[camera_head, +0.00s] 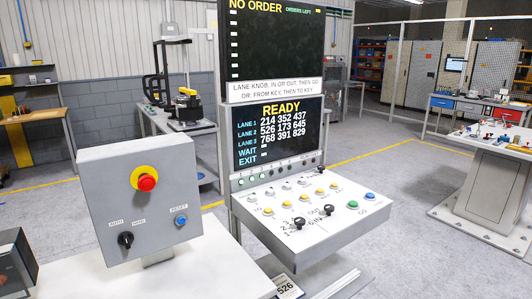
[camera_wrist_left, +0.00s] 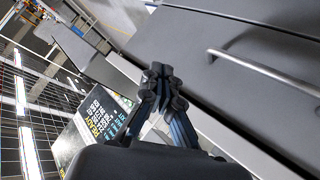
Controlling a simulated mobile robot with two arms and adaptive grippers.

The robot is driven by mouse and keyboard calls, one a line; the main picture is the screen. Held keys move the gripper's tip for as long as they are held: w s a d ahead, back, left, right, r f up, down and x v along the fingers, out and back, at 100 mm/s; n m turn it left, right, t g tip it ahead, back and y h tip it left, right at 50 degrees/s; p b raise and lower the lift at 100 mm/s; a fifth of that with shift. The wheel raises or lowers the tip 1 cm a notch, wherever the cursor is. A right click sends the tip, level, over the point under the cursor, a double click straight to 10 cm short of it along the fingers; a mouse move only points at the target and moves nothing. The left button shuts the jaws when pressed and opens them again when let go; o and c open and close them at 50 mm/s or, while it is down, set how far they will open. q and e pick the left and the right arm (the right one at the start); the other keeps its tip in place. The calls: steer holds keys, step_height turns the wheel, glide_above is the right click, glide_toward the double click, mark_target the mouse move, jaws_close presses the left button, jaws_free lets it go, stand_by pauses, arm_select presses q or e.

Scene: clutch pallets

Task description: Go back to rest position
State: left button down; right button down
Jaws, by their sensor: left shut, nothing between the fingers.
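In the left wrist view my left gripper (camera_wrist_left: 160,80) is shut, its fingertips together with nothing between them. It hangs in free space in front of a grey panel with a bar handle (camera_wrist_left: 262,75). I cannot tell the distance between them. The head view shows neither gripper. There, a control console (camera_head: 310,215) with buttons and two black knobs stands in the middle, under a screen (camera_head: 277,133) reading READY. A grey box (camera_head: 100,215) with a red emergency button (camera_head: 147,182), a black selector (camera_head: 126,239) and a blue reset button (camera_head: 181,220) stands to its left.
A dark box-like shape (camera_head: 15,262) is cut off at the lower left edge. A pedestal table (camera_head: 490,185) with small parts stands at the right. A side table (camera_head: 185,125) with a yellow-and-black machine stands behind. Grey floor (camera_head: 400,190) is clear between console and pedestal.

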arm_select(q)
steer(key=s+a+f+m+g+y, duration=0.2)
steer(key=s+a+g, duration=0.2)
steer(key=s, duration=0.6)
steer(key=s+a+f+m+g+y, duration=0.1)
steer(key=s+a+f+g+y, duration=0.2)
steer(key=s, duration=0.8)
step_height(320, 180, down, 24)
steer(key=g, duration=0.1)
steer(key=s+a+f, duration=0.2)
steer(key=s+f, duration=0.6)
steer(key=s, duration=0.1)
steer(key=s+a+f+g, duration=0.1)
steer(key=s+a+f, duration=0.1)
steer(key=s+f, duration=0.6)
steer(key=shift+s+f+g, duration=0.3)
steer(key=shift+s+f, duration=0.05)
steer(key=shift+f, duration=0.15)
